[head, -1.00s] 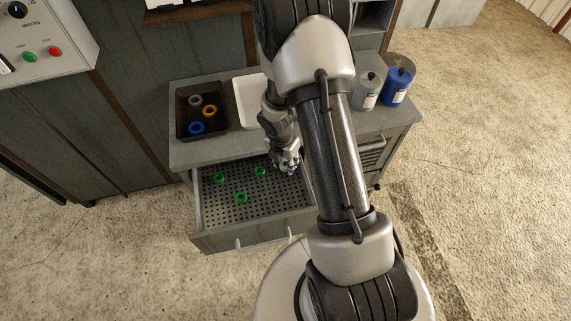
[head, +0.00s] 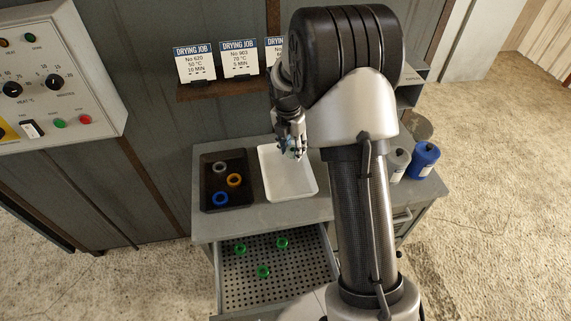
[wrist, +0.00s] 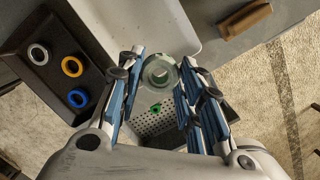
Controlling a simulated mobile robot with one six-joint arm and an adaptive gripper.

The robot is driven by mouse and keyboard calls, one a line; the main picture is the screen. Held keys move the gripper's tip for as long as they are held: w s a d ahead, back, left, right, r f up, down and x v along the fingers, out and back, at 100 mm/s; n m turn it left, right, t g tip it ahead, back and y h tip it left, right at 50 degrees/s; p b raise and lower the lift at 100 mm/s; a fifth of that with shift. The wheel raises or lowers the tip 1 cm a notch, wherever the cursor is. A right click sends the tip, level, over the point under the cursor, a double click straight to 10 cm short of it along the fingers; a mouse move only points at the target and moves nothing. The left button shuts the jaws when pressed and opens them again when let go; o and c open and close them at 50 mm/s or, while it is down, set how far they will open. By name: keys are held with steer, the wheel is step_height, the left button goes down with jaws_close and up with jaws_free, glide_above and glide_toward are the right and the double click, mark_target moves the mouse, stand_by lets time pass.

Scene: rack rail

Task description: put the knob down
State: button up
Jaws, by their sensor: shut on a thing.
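In the wrist view my gripper (wrist: 160,85) has a finger on each side of the ring. In the head view the held ring is small and mostly covered by the fingers. My gripper is above the white tray (head: 290,185) on the cabinet top. The tray also shows in the wrist view (wrist: 150,25), beyond the ring, and looks empty where visible.
A dark tray (head: 208,183) left of the white one holds grey, orange and blue rings. The open drawer (head: 290,275) below has a perforated bottom with green rings (head: 264,271). Two bottles (head: 424,160) stand at right. Cards (head: 240,60) and a control panel (head: 50,70) are behind.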

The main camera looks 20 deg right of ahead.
mark_target(290, 186)
steer(key=shift+w+a+r, duration=0.1)
steer(key=shift+w+r, duration=0.55)
steer(key=shift+w, duration=0.2)
step_height(290, 186, down, 19)
steer(key=b, duration=0.3)
steer(key=shift+f, duration=0.2)
steer(key=shift+s, duration=0.1)
steer(key=shift+f, duration=0.2)
steer(key=o, duration=1.1)
steer(key=shift+c, duration=0.2)
